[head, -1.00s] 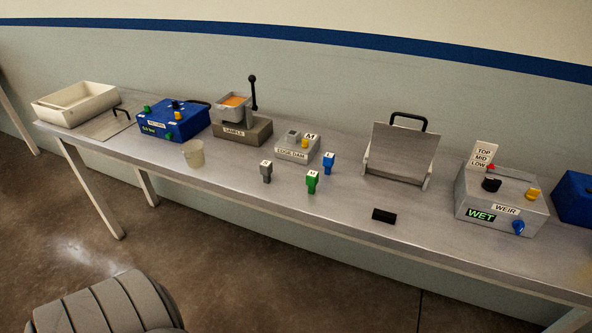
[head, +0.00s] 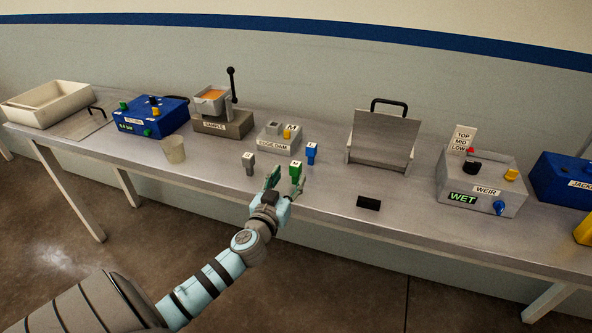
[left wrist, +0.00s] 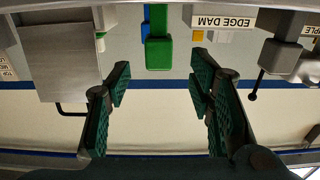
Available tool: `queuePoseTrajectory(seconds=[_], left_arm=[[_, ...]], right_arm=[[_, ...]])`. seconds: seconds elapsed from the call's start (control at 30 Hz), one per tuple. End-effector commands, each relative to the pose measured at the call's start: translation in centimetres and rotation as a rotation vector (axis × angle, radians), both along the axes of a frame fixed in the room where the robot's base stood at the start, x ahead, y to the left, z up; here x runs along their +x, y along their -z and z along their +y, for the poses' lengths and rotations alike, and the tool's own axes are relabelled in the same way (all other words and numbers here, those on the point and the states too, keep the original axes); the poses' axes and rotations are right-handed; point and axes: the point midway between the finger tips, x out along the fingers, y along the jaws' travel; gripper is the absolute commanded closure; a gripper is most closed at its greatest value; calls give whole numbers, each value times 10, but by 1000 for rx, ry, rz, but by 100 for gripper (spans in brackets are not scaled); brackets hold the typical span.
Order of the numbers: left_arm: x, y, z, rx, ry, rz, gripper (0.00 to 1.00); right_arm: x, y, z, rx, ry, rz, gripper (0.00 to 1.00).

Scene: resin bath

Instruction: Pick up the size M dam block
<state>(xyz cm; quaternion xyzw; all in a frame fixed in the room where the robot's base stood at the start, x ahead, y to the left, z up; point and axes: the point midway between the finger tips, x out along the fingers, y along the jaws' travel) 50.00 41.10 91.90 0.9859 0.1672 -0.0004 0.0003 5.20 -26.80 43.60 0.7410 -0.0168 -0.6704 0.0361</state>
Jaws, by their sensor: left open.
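The green dam block (head: 295,168), whose small label looks like M, stands near the table's front edge between a grey block (head: 249,164) and a blue block (head: 311,152). My left gripper (head: 284,184) is open and empty just in front of the green block. In the left wrist view, the green block (left wrist: 158,52) shows beyond and between the two spread fingers (left wrist: 160,88), with clear space on both sides. The grey block (left wrist: 275,56) lies outside the fingers at right. My right gripper is not in view.
The EDGE DAM box (head: 280,140) stands behind the blocks. A pale cup (head: 173,150) is at left, and a black bar (head: 368,203) lies at right. The WEIR box (head: 482,185) is farther right. The table between the black bar and the blocks is clear.

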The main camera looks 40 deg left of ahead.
Motion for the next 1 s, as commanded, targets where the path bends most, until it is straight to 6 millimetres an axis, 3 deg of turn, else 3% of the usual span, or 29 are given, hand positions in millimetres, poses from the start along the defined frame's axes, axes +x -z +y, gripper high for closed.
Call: queuePoseTrajectory(seconds=[0.1,0.2,0.43,0.47,0.73,1.0], left_arm=[[22,-13,7,-1,-2,-3,52],[38,-10,12,-1,-2,-1,52],[43,-8,14,0,0,0,52],[43,-8,14,0,0,0,53],[43,-8,13,0,0,0,96],[43,-9,14,0,0,0,99]], right_arm=[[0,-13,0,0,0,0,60],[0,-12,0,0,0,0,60],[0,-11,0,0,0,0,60],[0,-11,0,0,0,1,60],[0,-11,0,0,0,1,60],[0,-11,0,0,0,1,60]])
